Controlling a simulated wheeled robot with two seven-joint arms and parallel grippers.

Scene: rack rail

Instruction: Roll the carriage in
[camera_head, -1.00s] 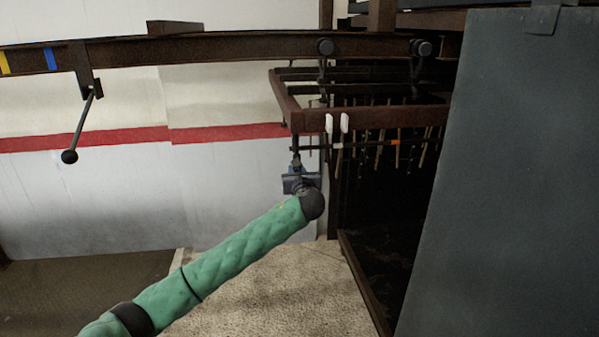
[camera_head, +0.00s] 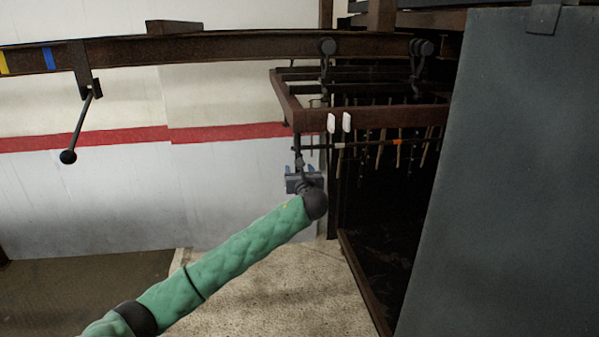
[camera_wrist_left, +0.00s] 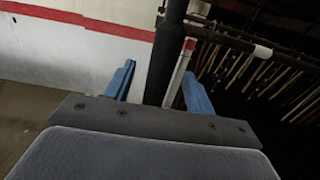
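The carriage (camera_head: 372,118) is a dark red-brown frame hanging by black rollers (camera_head: 328,47) from the curved overhead rail (camera_head: 230,47). Its bar carries white tags and an orange mark, with several thin rods hanging below. A dark vertical post (camera_head: 297,146) drops from its near left corner. My left gripper (camera_head: 303,171) is at the lower end of this post. In the left wrist view, the blue fingers (camera_wrist_left: 157,72) stand apart on either side of the dark post (camera_wrist_left: 164,60), with a visible gap at the left. Whether a finger touches it is unclear. My right gripper is not in view.
A lever with a black ball end (camera_head: 68,157) hangs from the rail at left, near yellow and blue bands (camera_head: 49,58). A large grey panel (camera_head: 510,180) blocks the right side. A dark bay lies behind the carriage. Speckled floor (camera_head: 270,290) is open below.

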